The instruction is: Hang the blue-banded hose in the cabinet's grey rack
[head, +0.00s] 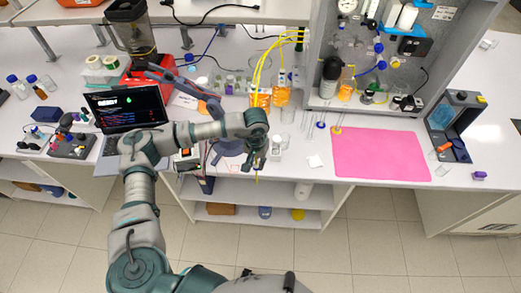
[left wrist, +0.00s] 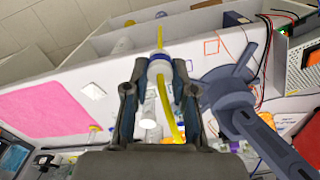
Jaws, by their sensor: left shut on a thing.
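My left gripper (head: 256,160) is over the front edge of the bench, left of the pink mat. In the left wrist view my left gripper (left wrist: 159,92) is shut on the blue-banded hose (left wrist: 158,68), which has a pale fitting with a blue band and yellow tubing. The yellow tube sticks out past the fingertips and also runs back between the fingers. In the head view only a short yellow end of the hose (head: 257,178) shows below the fingers. The grey cabinet (head: 327,58) stands open at the back right; I cannot clearly make out its rack. My right gripper is not in view.
A pink mat (head: 380,155) lies on the bench right of my gripper. Orange-filled bottles (head: 260,98) with yellow tubes stand behind it. Thin pieces with blue (head: 320,125) and yellow (head: 336,130) rings lie before the cabinet. A laptop (head: 125,108) is at left.

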